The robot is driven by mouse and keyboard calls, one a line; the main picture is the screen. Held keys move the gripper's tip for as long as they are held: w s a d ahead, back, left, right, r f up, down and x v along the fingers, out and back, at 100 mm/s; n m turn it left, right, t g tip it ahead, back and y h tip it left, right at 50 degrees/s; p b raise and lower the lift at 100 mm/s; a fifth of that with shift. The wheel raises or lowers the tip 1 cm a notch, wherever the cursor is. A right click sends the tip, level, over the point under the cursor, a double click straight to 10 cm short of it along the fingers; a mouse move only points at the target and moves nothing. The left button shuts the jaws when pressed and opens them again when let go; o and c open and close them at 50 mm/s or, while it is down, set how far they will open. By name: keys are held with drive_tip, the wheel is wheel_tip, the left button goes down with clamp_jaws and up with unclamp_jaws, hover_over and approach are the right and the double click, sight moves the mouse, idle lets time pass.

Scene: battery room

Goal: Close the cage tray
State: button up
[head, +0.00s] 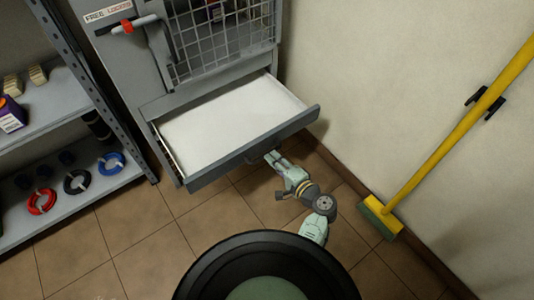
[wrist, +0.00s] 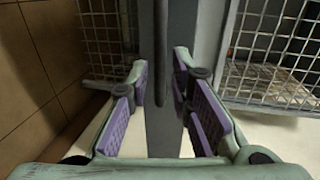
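The cage tray (head: 235,115) is a grey drawer with a white inside, pulled well out below the mesh cage. Its grey front panel (head: 215,172) faces my arm, with a dark handle (head: 257,156) near the middle. My gripper (head: 271,157) is at the outer side of this front, close to the handle. In the wrist view, my gripper (wrist: 161,72) has its purple-padded fingers apart, with a grey upright strip (wrist: 165,125) and a dark bar showing in the gap. I cannot tell whether the fingers touch the front or handle.
The grey cabinet (head: 125,65) with the mesh door (head: 215,45) and a red-handled lever (head: 128,26) stands behind the tray. A shelf (head: 60,105) with coils is at left. A yellow broom (head: 440,145) leans on the right wall. Tiled floor (head: 130,220) is clear at lower left.

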sight(267, 153)
drive_tip(key=shift+x, duration=2.3)
clamp_jaws()
